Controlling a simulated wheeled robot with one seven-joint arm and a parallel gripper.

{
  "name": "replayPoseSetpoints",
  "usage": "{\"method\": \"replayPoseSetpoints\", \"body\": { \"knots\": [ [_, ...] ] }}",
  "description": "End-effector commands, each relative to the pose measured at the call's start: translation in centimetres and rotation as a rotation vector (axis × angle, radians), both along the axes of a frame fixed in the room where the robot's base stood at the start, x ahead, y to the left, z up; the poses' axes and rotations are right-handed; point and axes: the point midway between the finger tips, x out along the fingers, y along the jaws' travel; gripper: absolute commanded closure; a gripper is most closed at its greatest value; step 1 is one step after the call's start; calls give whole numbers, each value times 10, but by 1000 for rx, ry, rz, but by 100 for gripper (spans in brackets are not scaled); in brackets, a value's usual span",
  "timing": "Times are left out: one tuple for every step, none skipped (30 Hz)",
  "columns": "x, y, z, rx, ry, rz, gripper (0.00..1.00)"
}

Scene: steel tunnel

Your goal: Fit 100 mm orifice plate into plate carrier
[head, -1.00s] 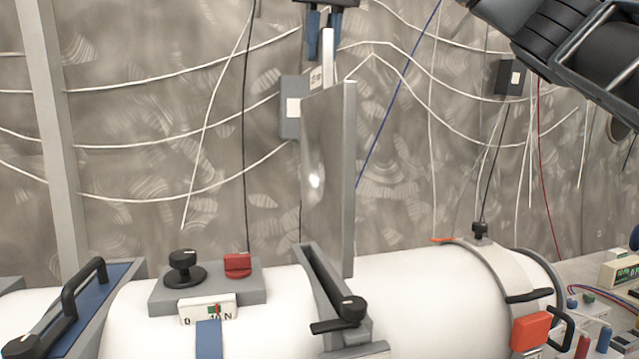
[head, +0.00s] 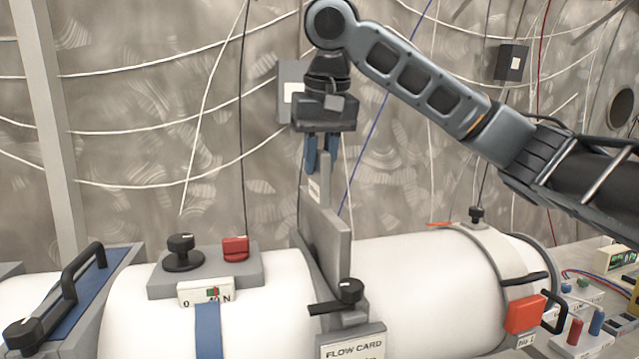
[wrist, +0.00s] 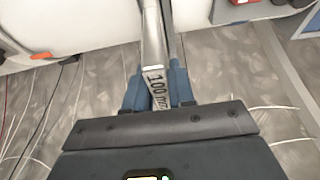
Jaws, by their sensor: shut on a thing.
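My gripper (head: 321,150) is shut on the tab of the grey orifice plate (head: 326,225). The plate is upright, and its lower part is down in the slot of the plate carrier (head: 303,246) on the white pipe. Its upper part still shows above the slot. In the wrist view, the blue fingers of my gripper (wrist: 159,92) pinch the plate's tab (wrist: 155,55), which is marked 100 mm. A black clamp knob (head: 347,291) sits at the near side of the carrier. The plate's bottom edge is hidden inside the carrier.
A block with a black knob (head: 182,250) and a red knob (head: 236,249) stands on the pipe left of the carrier. A strap with an orange latch (head: 524,314) is to the right. A flow card (head: 352,347) is below the carrier.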

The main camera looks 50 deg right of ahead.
Motion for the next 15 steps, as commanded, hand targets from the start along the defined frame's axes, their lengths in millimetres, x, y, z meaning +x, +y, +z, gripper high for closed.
{"method": "replayPoseSetpoints", "body": {
  "knots": [
    [0, 0, -3, 0, -2, 0, 100],
    [0, 0, -4, -1, -2, 0, 100],
    [0, 0, -6, -1, -2, 0, 100],
    [0, 0, -7, -1, -2, 0, 100],
    [0, 0, -9, -1, -1, 0, 100],
    [0, 0, -12, 1, -1, 0, 100],
    [0, 0, -15, 1, -1, -1, 100],
    [0, 0, -18, 1, -1, -1, 100],
    [0, -1, -22, -1, 0, -1, 100],
    [0, -1, -26, -2, -1, -1, 100],
    [0, -1, -31, -2, 0, -2, 100],
    [0, 0, -36, -1, 1, 0, 100],
    [0, 0, -39, -1, -1, 0, 100],
    [0, 0, -41, -1, -1, 0, 100],
    [0, 0, -43, -1, -2, 0, 100]
  ]
}}
